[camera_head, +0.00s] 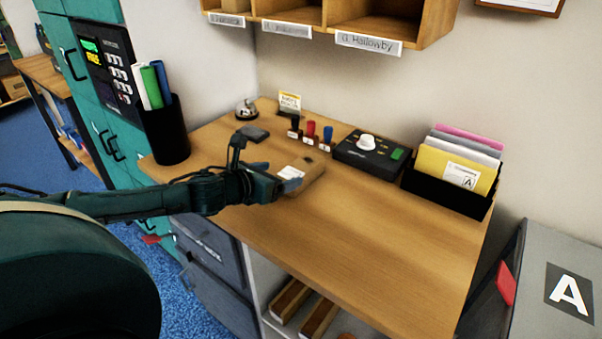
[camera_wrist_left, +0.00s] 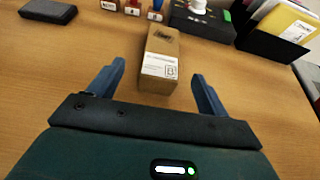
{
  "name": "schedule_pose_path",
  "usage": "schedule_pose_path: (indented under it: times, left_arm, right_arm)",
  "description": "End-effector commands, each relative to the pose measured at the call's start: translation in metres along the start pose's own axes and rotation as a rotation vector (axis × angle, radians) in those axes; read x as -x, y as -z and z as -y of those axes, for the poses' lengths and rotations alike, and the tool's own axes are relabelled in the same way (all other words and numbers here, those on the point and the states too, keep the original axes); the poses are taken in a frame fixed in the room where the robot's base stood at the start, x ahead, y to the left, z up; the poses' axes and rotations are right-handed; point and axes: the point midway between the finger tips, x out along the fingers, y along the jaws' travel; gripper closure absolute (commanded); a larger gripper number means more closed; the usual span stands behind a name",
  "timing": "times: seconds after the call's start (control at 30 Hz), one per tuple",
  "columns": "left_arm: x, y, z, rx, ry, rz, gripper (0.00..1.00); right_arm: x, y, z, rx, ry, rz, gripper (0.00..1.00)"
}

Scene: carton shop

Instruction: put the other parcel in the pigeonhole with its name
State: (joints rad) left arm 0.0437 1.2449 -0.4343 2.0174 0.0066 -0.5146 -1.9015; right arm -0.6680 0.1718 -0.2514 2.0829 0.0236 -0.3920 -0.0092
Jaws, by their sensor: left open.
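A brown cardboard parcel (camera_head: 307,176) with a white label lies on the wooden desk. In the left wrist view the parcel (camera_wrist_left: 162,52) is straight ahead, its near end between or just beyond the fingertips. My left gripper (camera_head: 284,184) is open around or just short of that end; its blue fingers also show in the left wrist view (camera_wrist_left: 160,88). Contact cannot be told. The pigeonholes (camera_head: 340,14) hang on the wall above, cut off by the top edge. Three name labels show; the right one (camera_head: 368,43) reads Hallowby. My right gripper is not in view.
Behind the parcel stand several stamps (camera_head: 311,131), a black box with a white knob (camera_head: 368,148), a bell (camera_head: 246,110) and a dark pad (camera_head: 253,133). The desk front (camera_head: 370,250) is clear.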

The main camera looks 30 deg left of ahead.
Motion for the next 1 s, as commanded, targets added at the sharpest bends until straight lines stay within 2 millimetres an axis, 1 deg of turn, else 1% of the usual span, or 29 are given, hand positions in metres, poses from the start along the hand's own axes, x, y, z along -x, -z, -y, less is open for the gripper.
schedule_pose_path:
  times: [0.1,0.27,0.37,0.53,0.63,0.73,0.9,0.93,1.0]
  left_arm:
    - [-0.008,-0.001,0.001,0.003,0.002,0.001,0.22]
    - [-0.015,-0.001,0.002,0.002,0.002,0.001,0.22]
    - [-0.026,-0.002,0.003,0.005,0.003,0.002,0.22]
    - [-0.050,-0.002,0.003,0.005,0.001,0.002,0.22]
    - [-0.059,-0.001,0.003,0.002,0.003,0.001,0.22]
    - [-0.063,0.000,0.003,-0.001,0.003,0.000,0.22]
    - [-0.063,0.000,0.003,-0.001,0.003,-0.001,0.22]
    - [-0.063,0.000,0.003,-0.001,0.003,-0.001,0.23]
    - [-0.063,0.000,0.003,-0.001,0.003,-0.001,0.28]
  right_arm:
    - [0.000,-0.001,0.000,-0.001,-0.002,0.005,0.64]
    - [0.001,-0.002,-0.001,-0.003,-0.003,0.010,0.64]
    - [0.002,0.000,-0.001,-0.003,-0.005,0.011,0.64]
    - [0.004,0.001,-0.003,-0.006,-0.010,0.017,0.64]
    - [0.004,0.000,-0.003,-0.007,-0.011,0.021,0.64]
    - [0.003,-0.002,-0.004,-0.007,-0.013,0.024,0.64]
    - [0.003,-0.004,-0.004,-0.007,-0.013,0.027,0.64]
    - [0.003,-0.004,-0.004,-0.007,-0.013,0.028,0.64]
    - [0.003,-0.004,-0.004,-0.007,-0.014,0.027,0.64]
